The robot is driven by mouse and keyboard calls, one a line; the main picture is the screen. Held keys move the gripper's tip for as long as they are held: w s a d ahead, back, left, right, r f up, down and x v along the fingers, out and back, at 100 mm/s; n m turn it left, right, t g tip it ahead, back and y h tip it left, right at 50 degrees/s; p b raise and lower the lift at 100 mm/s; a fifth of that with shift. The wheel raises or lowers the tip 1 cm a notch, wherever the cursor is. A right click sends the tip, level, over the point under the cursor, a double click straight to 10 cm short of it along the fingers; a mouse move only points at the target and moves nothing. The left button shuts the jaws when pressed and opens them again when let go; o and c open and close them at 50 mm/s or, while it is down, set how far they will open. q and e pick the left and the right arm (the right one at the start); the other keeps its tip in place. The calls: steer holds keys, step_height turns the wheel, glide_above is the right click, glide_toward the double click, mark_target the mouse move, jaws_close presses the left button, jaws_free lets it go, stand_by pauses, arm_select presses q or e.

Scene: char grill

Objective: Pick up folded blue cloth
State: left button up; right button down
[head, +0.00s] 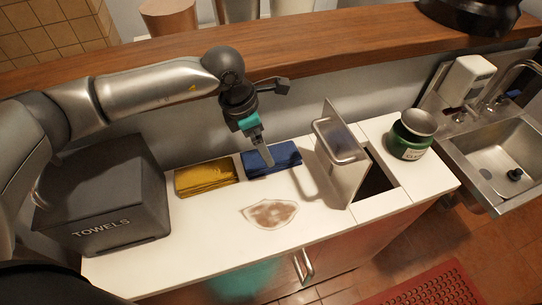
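The folded blue cloth (272,159) lies flat on the white counter, against the back wall. My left gripper (266,160) points down over the cloth, with its fingertips in front of its middle. The fingers look close together from this angle, and the gap between them cannot be made out. I cannot tell whether the fingertips touch the cloth. My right gripper is not in view.
A folded yellow cloth (205,177) lies just left of the blue one. A dark towels box (103,197) stands at the left. A raised metal lid (341,150) stands at the right beside an opening. A brown stain (270,214) marks the counter front. A wooden shelf (330,55) runs above.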

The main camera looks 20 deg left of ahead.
mark_target(286, 155)
arm_select(q)
steer(key=shift+w+d+f, duration=0.15)
steer(key=shift+d+f, duration=0.05)
steer(key=shift+d, duration=0.05)
steer(key=shift+x, duration=2.35)
steer(key=c, duration=1.2)
